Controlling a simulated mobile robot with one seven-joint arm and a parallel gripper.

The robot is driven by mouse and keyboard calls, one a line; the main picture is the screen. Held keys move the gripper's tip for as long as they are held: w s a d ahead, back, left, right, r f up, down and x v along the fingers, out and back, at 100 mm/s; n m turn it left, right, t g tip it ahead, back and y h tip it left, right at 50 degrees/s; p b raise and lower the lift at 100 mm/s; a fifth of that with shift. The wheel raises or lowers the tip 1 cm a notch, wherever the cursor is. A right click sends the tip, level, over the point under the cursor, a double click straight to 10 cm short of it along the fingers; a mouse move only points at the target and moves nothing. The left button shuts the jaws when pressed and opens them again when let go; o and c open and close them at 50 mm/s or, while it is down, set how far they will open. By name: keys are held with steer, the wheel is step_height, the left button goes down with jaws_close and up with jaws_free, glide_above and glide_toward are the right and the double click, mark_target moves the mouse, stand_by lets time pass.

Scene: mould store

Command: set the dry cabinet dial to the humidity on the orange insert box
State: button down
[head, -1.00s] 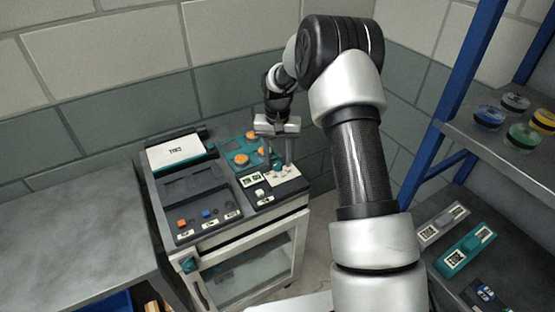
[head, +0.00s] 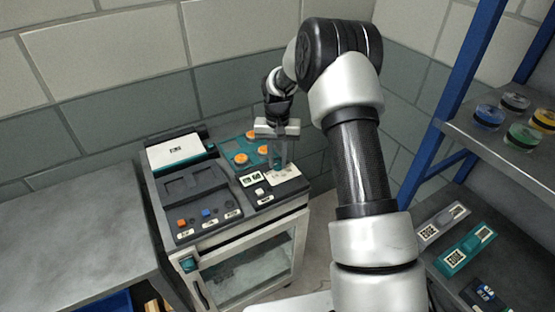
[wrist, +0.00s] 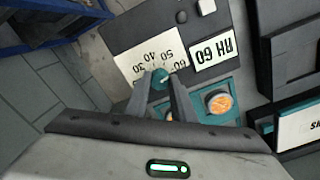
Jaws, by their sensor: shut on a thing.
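The dry cabinet (head: 240,240) stands against the wall with controls on its top. Its small teal dial (wrist: 160,78) sits by a white scale plate (wrist: 148,58) marked 30, 40, 50 and 60, upside down in the wrist view. My gripper (wrist: 159,86) is shut on the dial, one finger on each side; in the head view my gripper (head: 280,165) points down at the cabinet's right rear. The fingers partly hide the dial, and I cannot tell its exact setting. I cannot make out an orange insert box in either view.
A white RH card (wrist: 213,54) with a number lies beside the scale. Orange round knobs (head: 240,159) sit on a teal panel near my gripper. A blue-framed shelf (head: 470,135) stands right, holding several round tins. A grey bench (head: 75,225) on the left is clear.

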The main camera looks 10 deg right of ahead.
steer(key=n, duration=0.3)
steer(key=shift+b, duration=0.4)
steer(key=n, duration=0.8)
steer(key=shift+d+r+n, duration=0.1)
steer(key=shift+n, duration=0.2)
steer(key=shift+w+n, duration=0.1)
steer(key=shift+n, duration=1.7)
steer(key=c, duration=1.5)
jaws_free()
